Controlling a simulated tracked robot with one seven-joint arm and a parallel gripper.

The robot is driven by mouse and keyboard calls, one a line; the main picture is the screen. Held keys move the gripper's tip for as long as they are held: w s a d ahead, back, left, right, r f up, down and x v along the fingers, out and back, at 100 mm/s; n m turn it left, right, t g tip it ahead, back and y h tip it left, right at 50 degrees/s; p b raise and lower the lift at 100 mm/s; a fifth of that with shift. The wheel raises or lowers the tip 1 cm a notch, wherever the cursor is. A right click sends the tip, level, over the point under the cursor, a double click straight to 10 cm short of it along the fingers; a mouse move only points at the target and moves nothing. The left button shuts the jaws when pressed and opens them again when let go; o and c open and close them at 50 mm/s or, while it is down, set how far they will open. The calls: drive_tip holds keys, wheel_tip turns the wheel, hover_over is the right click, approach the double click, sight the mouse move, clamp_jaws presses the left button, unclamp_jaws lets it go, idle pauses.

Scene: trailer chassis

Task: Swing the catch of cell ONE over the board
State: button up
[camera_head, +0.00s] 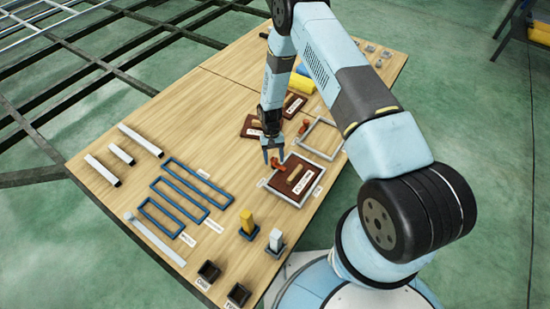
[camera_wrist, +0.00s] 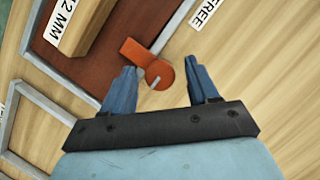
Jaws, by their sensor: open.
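A dark red-brown board (camera_head: 299,193) with a wooden handle lies in a light grey frame (camera_head: 262,184) at the table's right side. An orange catch (camera_head: 281,168) sits at the frame's edge. In the wrist view the catch (camera_wrist: 134,50) has a round pivot, and its arm points up-left, its tip overlapping the corner of the board (camera_wrist: 118,40). My gripper (camera_head: 273,160) is open and empty, pointing down just above the catch. In the wrist view my gripper's fingers (camera_wrist: 162,84) stand apart on either side of the pivot. The cell's number is not readable.
An empty grey frame (camera_head: 338,124) with another orange catch (camera_head: 305,127) lies behind. Other boards (camera_head: 250,128) lie further back. Blue frames (camera_head: 160,216), white bars (camera_head: 101,171), and dark blocks (camera_head: 208,273) are left and front. A "FREE" label (camera_wrist: 206,12) lies beside the catch.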

drive_tip(key=v, duration=1.3)
drive_tip(key=shift+r, duration=0.35)
drive_tip(key=shift+w, duration=0.1)
drive_tip(key=w+d+r+t, duration=0.1)
drive_tip(key=d+r, duration=0.1)
drive_tip(key=r, duration=0.9)
drive_tip(key=w+d+r+t, duration=0.1)
drive_tip(key=d+r, duration=0.2)
drive_tip(key=r, duration=0.7)
drive_tip(key=s+d+r+t, duration=0.1)
drive_tip(key=s+d+r, duration=0.2)
drive_tip(key=r, duration=0.6)
drive_tip(key=s+d+r+t, duration=0.2)
drive_tip(key=s+r, duration=0.1)
drive_tip(key=r, duration=0.6)
drive_tip(key=s+d+r+m+t, duration=0.15)
drive_tip(key=s+d+r, duration=0.45)
drive_tip(key=s+r, duration=0.65)
drive_tip(key=s+d+r+t, duration=0.2)
drive_tip(key=s, duration=0.5)
drive_tip(key=s+d+r+t, duration=0.1)
drive_tip(key=s+r, duration=0.1)
drive_tip(key=s, duration=0.6)
drive_tip(key=shift+d+t+y, duration=0.3)
drive_tip(key=shift+d+t, duration=0.05)
drive_tip(key=shift+d, duration=0.05)
